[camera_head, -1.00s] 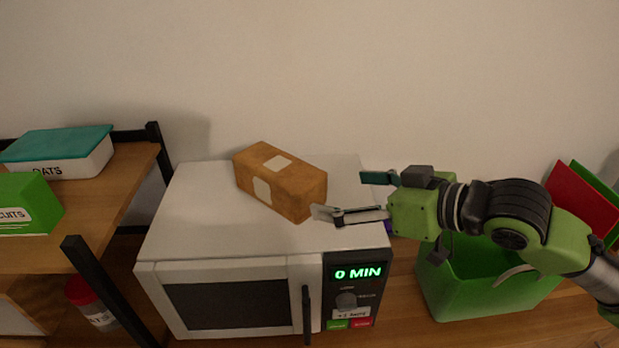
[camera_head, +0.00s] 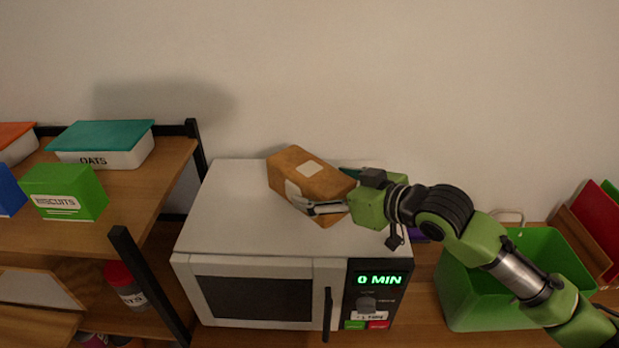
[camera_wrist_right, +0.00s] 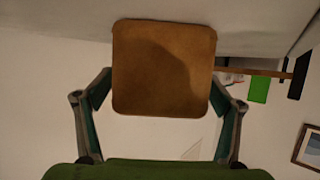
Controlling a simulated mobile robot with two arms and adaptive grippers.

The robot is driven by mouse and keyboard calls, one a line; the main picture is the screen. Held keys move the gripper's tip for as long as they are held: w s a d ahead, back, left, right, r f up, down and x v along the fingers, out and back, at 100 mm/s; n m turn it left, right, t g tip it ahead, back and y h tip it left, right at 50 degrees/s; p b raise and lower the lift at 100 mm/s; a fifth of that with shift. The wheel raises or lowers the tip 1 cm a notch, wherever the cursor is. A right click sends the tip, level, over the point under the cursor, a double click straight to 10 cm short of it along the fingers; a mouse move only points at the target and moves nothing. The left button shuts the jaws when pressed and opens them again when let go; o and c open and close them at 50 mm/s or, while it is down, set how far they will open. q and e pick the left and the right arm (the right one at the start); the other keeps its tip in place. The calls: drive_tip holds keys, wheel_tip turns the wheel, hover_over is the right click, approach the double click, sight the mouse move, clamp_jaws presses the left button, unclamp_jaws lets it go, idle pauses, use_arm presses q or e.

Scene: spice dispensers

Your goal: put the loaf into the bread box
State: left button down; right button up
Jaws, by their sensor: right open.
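The loaf (camera_head: 309,178) is a brown block with pale label patches. It lies on top of the white microwave (camera_head: 232,208), at an angle. My right gripper (camera_head: 328,191) is open at the loaf's right end, with the near finger along its front side and the far finger mostly hidden behind it. In the right wrist view the loaf's end face (camera_wrist_right: 164,68) sits between the open fingers of the gripper (camera_wrist_right: 162,88), with the finger ends close to its sides; contact is unclear. My left gripper is out of view. I cannot identify a bread box.
A wooden shelf (camera_head: 150,185) at left holds an oats box (camera_head: 100,146) and a green biscuits box (camera_head: 64,191). A green open bin (camera_head: 455,300) stands right of the microwave, partly behind my right arm. The microwave top left of the loaf is clear.

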drive_tip(key=shift+x, duration=1.05)
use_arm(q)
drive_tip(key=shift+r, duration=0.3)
use_arm(e)
drive_tip(key=shift+s+f, duration=0.1)
drive_tip(key=shift+d, duration=0.1)
drive_tip(key=shift+c, duration=0.2)
drive_tip(key=c, duration=1.3)
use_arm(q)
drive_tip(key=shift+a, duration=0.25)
use_arm(e)
drive_tip(key=shift+c, duration=1.3)
